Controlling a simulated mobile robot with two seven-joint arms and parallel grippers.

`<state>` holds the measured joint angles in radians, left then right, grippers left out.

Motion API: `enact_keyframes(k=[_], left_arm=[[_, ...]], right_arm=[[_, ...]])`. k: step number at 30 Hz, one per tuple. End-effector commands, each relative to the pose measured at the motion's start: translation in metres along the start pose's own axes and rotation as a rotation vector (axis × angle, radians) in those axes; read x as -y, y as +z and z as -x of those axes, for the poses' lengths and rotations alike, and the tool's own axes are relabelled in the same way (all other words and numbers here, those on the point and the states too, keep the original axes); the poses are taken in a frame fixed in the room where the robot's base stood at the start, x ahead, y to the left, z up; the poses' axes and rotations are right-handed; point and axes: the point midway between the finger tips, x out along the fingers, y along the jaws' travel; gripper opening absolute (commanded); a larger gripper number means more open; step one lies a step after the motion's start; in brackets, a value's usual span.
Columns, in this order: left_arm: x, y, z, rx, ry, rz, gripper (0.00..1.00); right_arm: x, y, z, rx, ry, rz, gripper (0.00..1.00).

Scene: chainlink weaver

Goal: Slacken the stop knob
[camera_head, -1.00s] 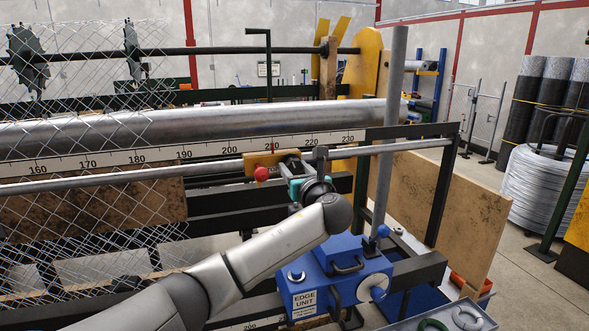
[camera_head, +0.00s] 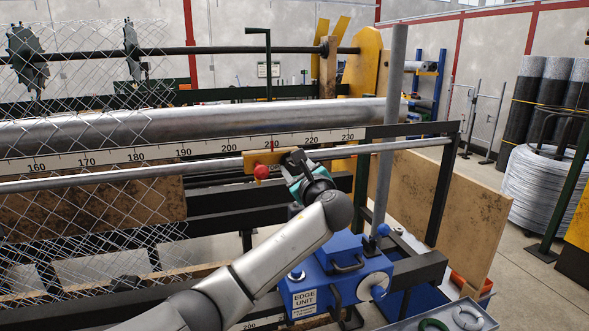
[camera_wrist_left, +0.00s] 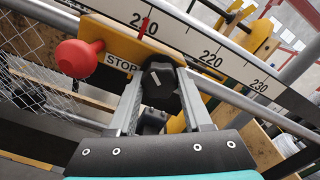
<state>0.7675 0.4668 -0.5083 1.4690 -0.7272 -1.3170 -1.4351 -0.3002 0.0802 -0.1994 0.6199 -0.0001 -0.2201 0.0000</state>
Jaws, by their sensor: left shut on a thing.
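The yellow stop block (camera_head: 251,158), marked STOP in the left wrist view (camera_wrist_left: 128,45), sits on the rail by the 210 mark of the scale. A red ball handle (camera_head: 261,172) sticks out at its left; it also shows in the left wrist view (camera_wrist_left: 75,58). The black stop knob (camera_wrist_left: 160,86), with a pale line on its face, is at the block's right end. My left gripper (camera_head: 291,160) is shut on the knob, with one finger on each side of it in the left wrist view. In the head view the gripper mostly hides the knob.
The white scale (camera_head: 205,150) and a steel roller (camera_head: 200,123) run behind the stop. Chain-link mesh (camera_head: 90,200) hangs at the left. A blue edge unit (camera_head: 325,280) stands below my arm, and an upright grey pole (camera_head: 388,130) stands to the right.

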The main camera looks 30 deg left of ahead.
Motion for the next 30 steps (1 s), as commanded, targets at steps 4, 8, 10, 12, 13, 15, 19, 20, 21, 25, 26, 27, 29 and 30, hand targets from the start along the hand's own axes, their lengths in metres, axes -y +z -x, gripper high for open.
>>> enact_keyframes(k=[4, 8, 10, 12, 13, 15, 19, 20, 21, 25, 26, 27, 29, 30], left_arm=[[-0.001, -0.002, 0.0, -0.002, 0.001, 0.142, 0.0], [-0.001, -0.003, 0.0, -0.003, 0.001, 0.265, 0.0], [-0.001, -0.003, 0.0, -0.002, 0.001, 0.332, 0.0], [-0.001, -0.003, 0.0, -0.002, 0.001, 0.398, 0.0], [-0.001, -0.003, 0.0, -0.002, 0.002, 0.427, 0.0], [-0.001, -0.003, 0.0, -0.002, 0.002, 0.494, 0.0], [0.0, -0.003, 0.0, -0.001, 0.001, 0.618, 0.0], [0.0, -0.003, 0.001, -0.002, 0.001, 0.647, 0.0], [0.0, -0.003, 0.001, -0.002, 0.001, 0.685, 0.0], [0.0, -0.003, 0.0, -0.002, 0.002, 0.809, 0.0], [0.0, -0.003, 0.0, -0.002, 0.001, 0.837, 0.0], [0.0, -0.003, 0.0, -0.002, 0.001, 0.874, 0.0], [0.0, -0.003, 0.0, -0.002, 0.002, 0.932, 0.0], [0.0, -0.003, 0.0, -0.002, 0.002, 0.969, 0.0]], right_arm=[[0.0, 0.001, -0.006, 0.0, 0.0, 0.0, 0.56], [0.001, 0.001, -0.012, 0.0, 0.0, 0.0, 0.56], [0.001, 0.001, -0.015, 0.0, 0.0, -0.001, 0.56], [0.001, 0.002, -0.018, 0.0, 0.0, 0.0, 0.56], [0.001, 0.002, -0.02, 0.0, 0.0, 0.0, 0.56], [0.001, 0.002, -0.024, 0.0, -0.001, 0.0, 0.56], [0.001, 0.003, -0.031, 0.0, -0.001, 0.0, 0.56], [0.001, 0.003, -0.033, 0.0, -0.001, 0.0, 0.56], [0.001, 0.003, -0.035, 0.0, -0.001, 0.0, 0.56], [0.001, 0.004, -0.043, 0.0, -0.001, 0.0, 0.56], [0.001, 0.004, -0.045, 0.0, -0.001, 0.0, 0.56], [0.002, 0.004, -0.048, 0.0, -0.001, 0.0, 0.56], [0.002, 0.004, -0.051, 0.0, -0.001, 0.0, 0.56], [0.002, 0.005, -0.054, 0.0, -0.001, 0.0, 0.56]])
